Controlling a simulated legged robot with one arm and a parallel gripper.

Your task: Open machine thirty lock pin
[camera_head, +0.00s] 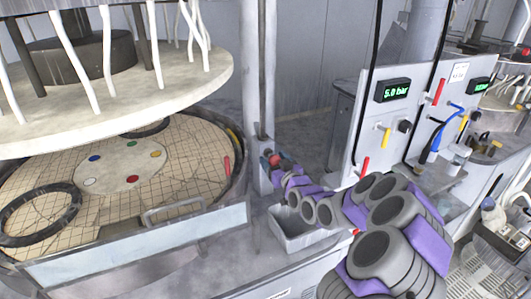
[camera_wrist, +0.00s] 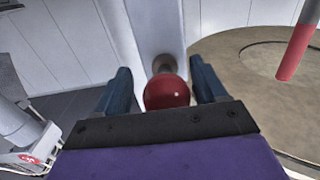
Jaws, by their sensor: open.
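A round red knob (camera_wrist: 167,92) shows in the middle of the wrist view, in front of a grey post (camera_wrist: 150,25). It looks like the lock pin's handle, with a round fitting behind it. My gripper (camera_wrist: 164,88) is open, with one dark blue finger on each side of the knob. Small gaps show between the fingers and the knob. In the head view my arm reaches to the post (camera_head: 262,70) beside the left machine, and my gripper (camera_head: 275,160) is at its lower part. No machine number is readable.
The left machine has a tiled lower platen (camera_head: 110,205) with dark rings and a raised upper plate (camera_head: 110,95). A grey bin (camera_head: 290,225) sits under my arm. A panel (camera_head: 365,130) with a "5.0 bar" display and levers stands to the right.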

